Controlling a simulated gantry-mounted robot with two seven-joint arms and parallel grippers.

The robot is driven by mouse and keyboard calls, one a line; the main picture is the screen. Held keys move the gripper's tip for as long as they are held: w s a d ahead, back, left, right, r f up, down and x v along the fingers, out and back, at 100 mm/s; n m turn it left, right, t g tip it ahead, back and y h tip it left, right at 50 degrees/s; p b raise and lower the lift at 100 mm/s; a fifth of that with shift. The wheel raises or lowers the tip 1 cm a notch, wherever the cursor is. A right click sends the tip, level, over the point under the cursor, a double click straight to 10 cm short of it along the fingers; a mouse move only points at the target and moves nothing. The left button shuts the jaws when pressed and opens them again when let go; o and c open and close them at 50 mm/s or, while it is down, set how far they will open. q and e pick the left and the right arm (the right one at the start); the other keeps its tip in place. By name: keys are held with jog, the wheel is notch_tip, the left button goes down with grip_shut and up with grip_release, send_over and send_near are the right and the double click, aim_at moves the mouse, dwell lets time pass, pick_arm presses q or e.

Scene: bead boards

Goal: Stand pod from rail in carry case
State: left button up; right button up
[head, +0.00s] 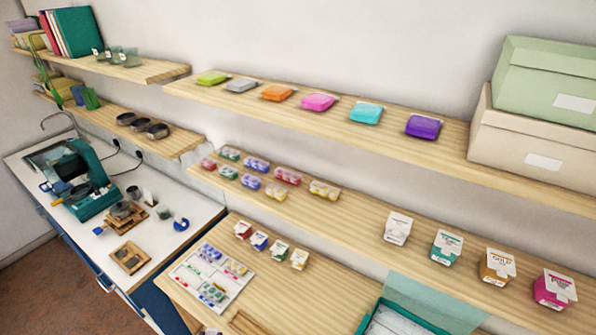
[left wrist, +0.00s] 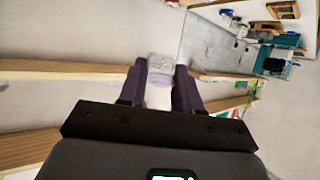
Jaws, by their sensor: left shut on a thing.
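In the left wrist view my left gripper (left wrist: 160,70) is shut on a small white pod (left wrist: 159,66), held between its two dark fingers. The pod's top has faint grey marks too small to read; its lower part is partly hidden by the gripper. An open teal case (head: 369,318) with a pale translucent lid is at the bottom edge of the head view, cut off by the frame; pale content shows inside. A wooden strip (head: 246,322), perhaps the rail, is partly in view to its left. Neither gripper shows in the head view.
A tray (head: 188,279) of coloured beads and several small cartons stand on the lower wooden surface. Flip-top boxes, such as the magenta one (head: 554,289), line the middle shelf (head: 350,222). A teal machine (head: 90,190) stands on the white bench at left.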

pick_arm(q)
jog(key=r+p, duration=0.1)
jog(key=s+r, duration=0.1)
jog(key=shift+r+p, duration=0.4)
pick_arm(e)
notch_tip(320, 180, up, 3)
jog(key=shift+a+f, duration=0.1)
